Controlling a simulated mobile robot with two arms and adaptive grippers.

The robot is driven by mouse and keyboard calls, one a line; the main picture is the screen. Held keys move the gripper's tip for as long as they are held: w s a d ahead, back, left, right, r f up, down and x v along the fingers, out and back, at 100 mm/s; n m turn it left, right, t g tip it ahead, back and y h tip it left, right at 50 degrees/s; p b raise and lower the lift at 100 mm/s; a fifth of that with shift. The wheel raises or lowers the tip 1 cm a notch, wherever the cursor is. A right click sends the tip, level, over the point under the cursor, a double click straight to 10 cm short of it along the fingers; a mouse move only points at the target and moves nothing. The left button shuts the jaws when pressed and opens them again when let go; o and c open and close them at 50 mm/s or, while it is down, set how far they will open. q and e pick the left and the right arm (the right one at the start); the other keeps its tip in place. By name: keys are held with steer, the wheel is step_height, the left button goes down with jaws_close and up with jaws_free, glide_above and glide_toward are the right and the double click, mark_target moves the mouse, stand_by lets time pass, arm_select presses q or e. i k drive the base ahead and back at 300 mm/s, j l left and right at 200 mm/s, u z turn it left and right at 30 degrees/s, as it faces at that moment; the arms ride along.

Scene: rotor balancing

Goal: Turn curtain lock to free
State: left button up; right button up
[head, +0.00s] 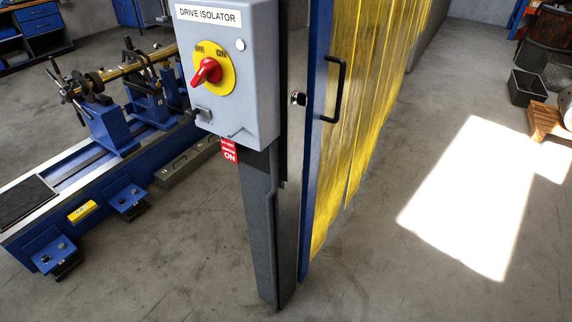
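The curtain lock (298,98) is a small dark and silvery cylinder on the steel post, at the edge of the blue curtain frame (315,150). Its exact turn position is too small to tell. A black pull handle (337,90) is fixed on the frame just right of it. The yellow translucent strip curtain (365,110) hangs to the right of the frame. Neither of my grippers shows in the head view.
A grey drive isolator box (260,75) with a red rotary knob (207,71) on a yellow plate stands left of the lock on a dark pedestal (262,220). A red tag (230,151) hangs below. The blue balancing machine (110,130) is behind left.

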mark_target(301, 98)
steer(key=i, duration=1.05)
